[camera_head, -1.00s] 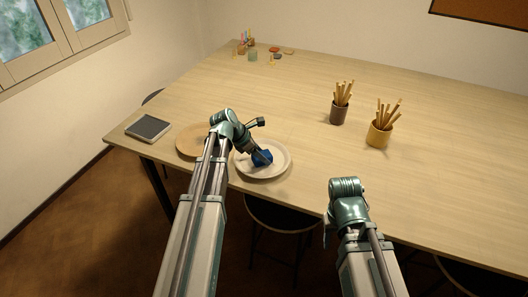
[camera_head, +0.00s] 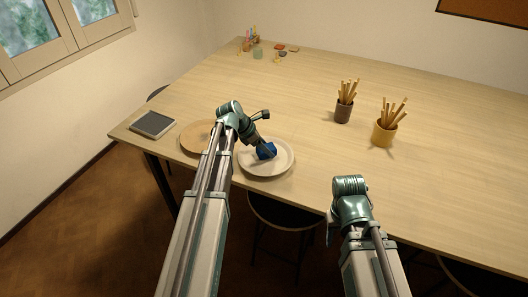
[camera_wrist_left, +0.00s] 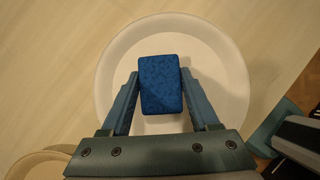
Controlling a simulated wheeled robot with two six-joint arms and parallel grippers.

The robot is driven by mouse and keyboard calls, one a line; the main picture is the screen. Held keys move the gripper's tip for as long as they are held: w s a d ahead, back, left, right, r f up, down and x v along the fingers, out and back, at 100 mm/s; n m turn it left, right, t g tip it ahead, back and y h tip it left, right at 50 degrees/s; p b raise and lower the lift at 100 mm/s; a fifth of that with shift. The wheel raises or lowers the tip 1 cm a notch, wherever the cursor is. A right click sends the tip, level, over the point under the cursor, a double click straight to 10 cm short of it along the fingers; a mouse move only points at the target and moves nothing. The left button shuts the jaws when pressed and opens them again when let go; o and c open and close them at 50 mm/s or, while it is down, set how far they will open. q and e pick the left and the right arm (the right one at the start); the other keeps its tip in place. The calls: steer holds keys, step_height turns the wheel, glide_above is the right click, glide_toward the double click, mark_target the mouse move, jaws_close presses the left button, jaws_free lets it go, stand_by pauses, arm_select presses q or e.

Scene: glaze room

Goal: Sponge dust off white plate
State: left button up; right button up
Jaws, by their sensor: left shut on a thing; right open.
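The white plate (camera_head: 281,167) lies near the front edge of the table, and it also fills the middle of the left wrist view (camera_wrist_left: 225,75). My left gripper (camera_head: 264,150) is shut on the blue sponge (camera_head: 267,151) over the plate. In the left wrist view the sponge (camera_wrist_left: 160,85) sits between the two fingers, over the plate's inner area. I cannot tell whether it touches the plate. No dust can be made out on the visible part of the plate. My right gripper (camera_head: 330,235) is at the table's front edge, away from the plate, its fingers mostly hidden.
A round tan plate or board (camera_head: 195,137) lies left of the white plate. A dark framed tablet-like thing (camera_head: 152,124) lies at the left table corner. Small items stand at the back.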

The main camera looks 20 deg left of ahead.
arm_select(q)
steer(key=shift+w, duration=0.45)
steer(key=shift+f, duration=0.1)
steer(key=shift+s, duration=0.2)
steer(key=shift+s, duration=1.7)
steer(key=shift+r, duration=0.2)
step_height(320, 180, up, 6)
steer(key=p, duration=0.6)
